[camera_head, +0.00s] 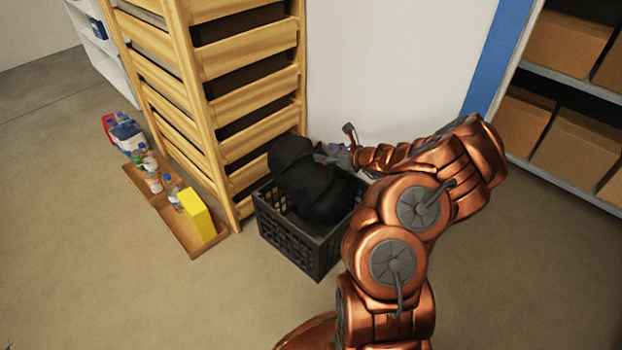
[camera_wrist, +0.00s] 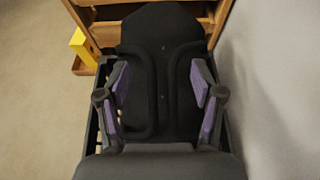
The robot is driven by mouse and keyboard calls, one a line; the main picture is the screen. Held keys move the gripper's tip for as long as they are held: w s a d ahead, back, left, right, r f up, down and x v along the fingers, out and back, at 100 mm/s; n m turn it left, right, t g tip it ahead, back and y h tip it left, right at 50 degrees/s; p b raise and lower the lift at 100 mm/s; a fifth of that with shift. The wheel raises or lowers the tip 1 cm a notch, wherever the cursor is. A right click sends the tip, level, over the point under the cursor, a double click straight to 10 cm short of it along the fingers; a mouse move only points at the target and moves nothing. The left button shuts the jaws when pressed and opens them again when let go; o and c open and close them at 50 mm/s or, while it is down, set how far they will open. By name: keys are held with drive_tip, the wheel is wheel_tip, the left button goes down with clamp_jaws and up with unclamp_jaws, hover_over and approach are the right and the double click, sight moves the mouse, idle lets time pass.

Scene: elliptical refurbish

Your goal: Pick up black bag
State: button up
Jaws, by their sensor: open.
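The black bag (camera_head: 305,180) sits in a dark plastic crate (camera_head: 291,243) on the floor, tilted and rising above the crate's rim. In the wrist view the bag (camera_wrist: 160,62) fills the middle, with its straps or handles showing. My gripper (camera_head: 335,154) is at the bag's upper right side in the head view. In the wrist view my gripper (camera_wrist: 160,95) is open, its purple finger pads on either side of the bag's strap area. I cannot tell whether the pads touch the bag.
A wooden drawer rack (camera_head: 255,87) stands right behind the crate. A white wall (camera_head: 390,60) is close on the right. A tray with bottles and a yellow box (camera_head: 198,215) lies to the left. Shelves with cardboard boxes (camera_head: 566,42) stand at right. The front floor is clear.

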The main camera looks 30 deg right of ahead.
sight(312, 150)
drive_tip(key=b+x, duration=0.3)
drive_tip(key=x, duration=0.3)
drive_tip(key=shift+w+f, duration=0.15)
drive_tip(key=shift+w+a, duration=0.1)
drive_tip(key=shift+w, duration=0.35)
drive_tip(key=shift+c, duration=0.4)
clamp_jaws()
